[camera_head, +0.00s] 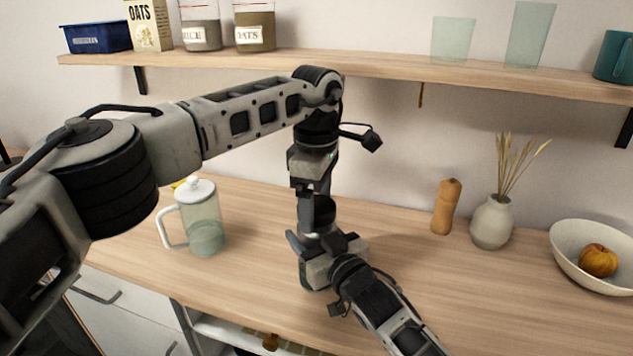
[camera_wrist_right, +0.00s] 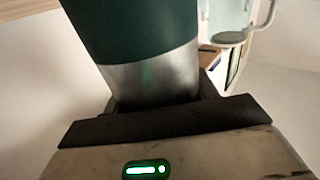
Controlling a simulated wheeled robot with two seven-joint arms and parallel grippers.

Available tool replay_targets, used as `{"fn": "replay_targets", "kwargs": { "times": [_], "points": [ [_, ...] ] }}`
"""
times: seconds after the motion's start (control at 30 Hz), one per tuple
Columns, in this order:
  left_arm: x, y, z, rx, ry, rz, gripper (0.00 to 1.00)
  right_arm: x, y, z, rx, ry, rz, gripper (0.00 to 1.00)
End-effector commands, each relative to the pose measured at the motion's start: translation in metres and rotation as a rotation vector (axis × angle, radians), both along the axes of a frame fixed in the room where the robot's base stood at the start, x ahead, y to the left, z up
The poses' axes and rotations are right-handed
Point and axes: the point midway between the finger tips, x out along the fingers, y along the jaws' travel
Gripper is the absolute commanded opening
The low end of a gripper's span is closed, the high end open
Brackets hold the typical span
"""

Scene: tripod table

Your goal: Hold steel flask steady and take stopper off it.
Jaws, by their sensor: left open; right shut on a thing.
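The flask (camera_wrist_right: 145,40) fills the top of the right wrist view, with a dark green body above a bare steel band. My right gripper (camera_wrist_right: 155,108) is shut on the steel band. In the head view, my right gripper (camera_head: 320,258) is at the middle of the counter, and the grippers mostly hide the flask there. My left gripper (camera_head: 314,215) points down just above the right one, open, around or close beside the flask's upper part; I cannot tell which. I cannot make out the stopper.
A glass pitcher (camera_head: 205,225) with a white lid stands left on the counter (camera_head: 430,285). A wooden mill (camera_head: 446,207), a vase (camera_head: 491,222) and a bowl (camera_head: 572,262) with a fruit stand right. A loaded wall shelf (camera_head: 350,64) runs behind my left arm. The front right counter is clear.

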Motion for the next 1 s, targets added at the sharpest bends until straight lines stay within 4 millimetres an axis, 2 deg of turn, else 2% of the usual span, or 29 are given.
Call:
{"fn": "replay_targets", "kwargs": {
  "times": [0.13,0.4,0.43,0.57,0.6,0.63,0.7,1.0],
  "points": [
    [-0.0002,-0.0001,-0.0100,-0.001,0.001,0.000,0.78,0.0000,-0.0006,-0.0021,-0.005,0.003,-0.001,0.00],
    [-0.0001,-0.0002,-0.0113,0.000,0.000,0.000,0.78,0.0000,-0.0006,-0.0021,-0.005,0.003,-0.001,0.00],
    [-0.0001,-0.0002,-0.0112,0.000,0.000,0.000,0.73,0.0000,-0.0006,-0.0021,-0.005,0.003,-0.001,0.00],
    [-0.0001,-0.0002,-0.0111,0.000,0.000,0.000,0.36,0.0000,-0.0006,-0.0021,-0.004,0.003,-0.001,0.00],
    [-0.0001,-0.0002,-0.0110,0.000,0.000,0.000,0.33,0.0000,-0.0006,-0.0021,-0.004,0.003,-0.001,0.00],
    [-0.0002,-0.0002,-0.0110,0.000,0.000,0.000,0.63,0.0000,-0.0006,-0.0021,-0.004,0.003,-0.001,0.00],
    [-0.0002,-0.0003,-0.0110,0.000,0.000,0.000,0.82,0.0000,-0.0006,-0.0021,-0.004,0.003,-0.001,0.00],
    [-0.0001,-0.0004,-0.0098,0.000,-0.001,0.000,0.82,0.0000,-0.0006,-0.0021,-0.004,0.003,-0.001,0.00]
  ]
}}
